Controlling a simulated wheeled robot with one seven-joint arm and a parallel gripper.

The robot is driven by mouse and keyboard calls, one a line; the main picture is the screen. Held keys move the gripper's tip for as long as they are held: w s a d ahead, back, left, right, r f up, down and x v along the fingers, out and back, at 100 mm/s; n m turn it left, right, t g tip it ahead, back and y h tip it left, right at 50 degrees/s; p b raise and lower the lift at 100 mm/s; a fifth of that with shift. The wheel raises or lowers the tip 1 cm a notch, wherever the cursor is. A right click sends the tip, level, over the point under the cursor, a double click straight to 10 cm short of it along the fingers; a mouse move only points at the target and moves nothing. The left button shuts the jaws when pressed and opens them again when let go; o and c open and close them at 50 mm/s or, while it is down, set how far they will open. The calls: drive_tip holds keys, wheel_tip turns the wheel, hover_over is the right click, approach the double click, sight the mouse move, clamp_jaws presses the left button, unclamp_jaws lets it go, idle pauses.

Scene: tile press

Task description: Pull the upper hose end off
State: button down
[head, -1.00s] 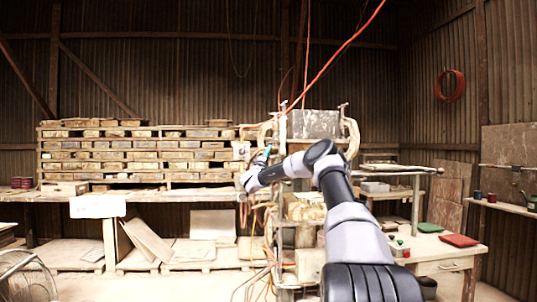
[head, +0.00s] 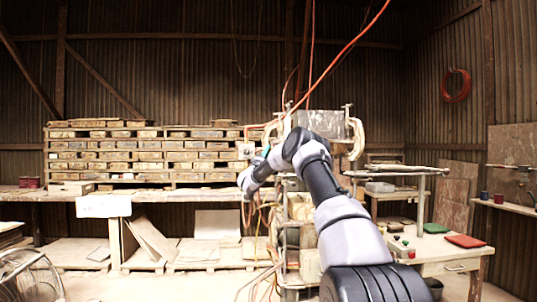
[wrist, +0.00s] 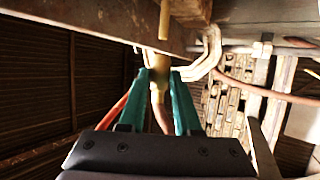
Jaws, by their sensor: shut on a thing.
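In the wrist view my gripper (wrist: 160,82) has its teal fingers closed around a brass-coloured hose end (wrist: 159,68). A brownish hose hangs down from it between the fingers. A pale yellow stub (wrist: 165,20) points down just above the hose end, under a beam of the press. I cannot tell whether the stub and hose end touch. In the head view the press (head: 325,122) stands behind my arm, and my gripper is mostly hidden at its left side.
A rack of stacked tiles (head: 140,150) stands left of the press. Hoses and cables hang below the press. An orange hose (head: 345,45) runs overhead. A bench (head: 450,250) with a red pad (head: 465,241) is at right, and a fan (head: 30,275) at lower left.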

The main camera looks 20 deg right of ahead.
drive_tip(key=shift+w+a+f+y, duration=0.1)
drive_tip(key=shift+a+f+y, duration=0.15)
drive_tip(key=shift+f+y, duration=0.1)
drive_tip(key=c, duration=0.9)
unclamp_jaws()
drive_tip(key=shift+w, duration=0.1)
drive_tip(key=shift+r, duration=0.25)
drive_tip(key=v, duration=1.1)
drive_tip(key=shift+f, duration=0.2)
drive_tip(key=shift+w+d, duration=0.1)
